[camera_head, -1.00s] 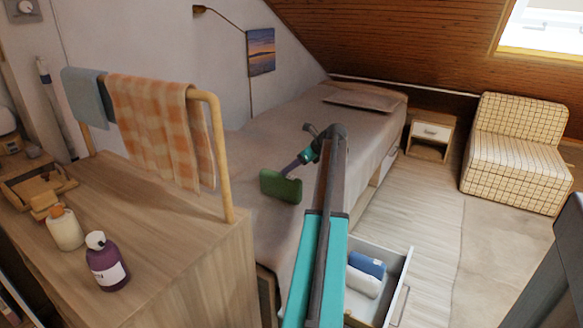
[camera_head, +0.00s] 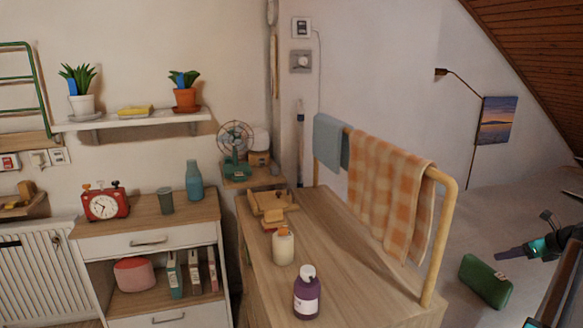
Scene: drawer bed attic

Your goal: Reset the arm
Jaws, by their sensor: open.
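My gripper (camera_head: 510,253) is at the right edge of the view, with dark fingers pointing left. Its jaws are open and nothing shows between them. My turquoise and dark arm is cut off by the right edge. A green case (camera_head: 486,281) lies on the bed (camera_head: 528,207), just below and left of the fingertips. A small gap shows between the fingertips and the case.
A wooden dresser (camera_head: 345,285) stands in the middle with a towel rail (camera_head: 447,225), a purple bottle (camera_head: 307,295) and a cream bottle (camera_head: 283,247). A low cabinet (camera_head: 150,223) with a red clock (camera_head: 105,203) stands left.

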